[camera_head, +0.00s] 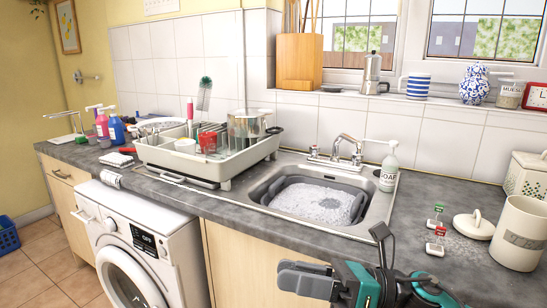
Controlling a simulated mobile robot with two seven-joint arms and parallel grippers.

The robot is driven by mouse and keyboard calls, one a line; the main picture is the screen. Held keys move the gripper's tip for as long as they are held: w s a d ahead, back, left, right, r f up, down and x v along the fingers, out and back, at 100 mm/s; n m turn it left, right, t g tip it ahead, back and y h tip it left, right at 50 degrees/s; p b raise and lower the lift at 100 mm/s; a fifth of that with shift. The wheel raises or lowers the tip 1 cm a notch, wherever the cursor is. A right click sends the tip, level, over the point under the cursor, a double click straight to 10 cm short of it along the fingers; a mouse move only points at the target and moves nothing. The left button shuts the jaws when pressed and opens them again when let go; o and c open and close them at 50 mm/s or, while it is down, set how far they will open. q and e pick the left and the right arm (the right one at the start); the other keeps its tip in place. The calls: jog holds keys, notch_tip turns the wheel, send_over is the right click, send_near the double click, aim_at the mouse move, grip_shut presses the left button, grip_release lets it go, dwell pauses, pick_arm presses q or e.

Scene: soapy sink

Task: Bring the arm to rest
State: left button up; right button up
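My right gripper (300,279) shows at the bottom edge, in front of the counter and below the sink (262,190). Its grey end points left, and teal and black parts of my arm rise behind it. It appears to hold nothing, but I cannot tell whether its fingers are apart. My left gripper is out of view. The sink holds a grey basin (283,186) full of foamy water, apart from my gripper.
A dish rack (222,172) with dishes stands left of the sink. A soap bottle (389,172) stands at the sink's back right. A white canister (518,236), its lid (473,224) and small tagged items (437,232) are on the right counter. A washing machine (140,247) is below.

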jog(key=w+d+f+m+t+h, duration=0.1)
jog(key=d+f+m+t+h, duration=0.5)
jog(key=m, duration=1)
jog(key=w+d+f+m+t+h, duration=0.15)
jog(key=f+m+t+h, duration=0.5)
jog(key=m, duration=0.85)
jog(key=s+d+f+m+g+h, duration=0.1)
jog(key=s+d+f+m+h, duration=0.1)
jog(key=s+f+m, duration=0.5)
jog(key=s+d+f+m+g+h, duration=0.2)
jog(key=s+f+m, duration=0.5)
jog(key=f, duration=0.4)
jog(key=d+h, duration=0.1)
jog(key=d, duration=0.1)
jog(key=shift+d+p, duration=0.35)
jog(key=shift+p, duration=0.05)
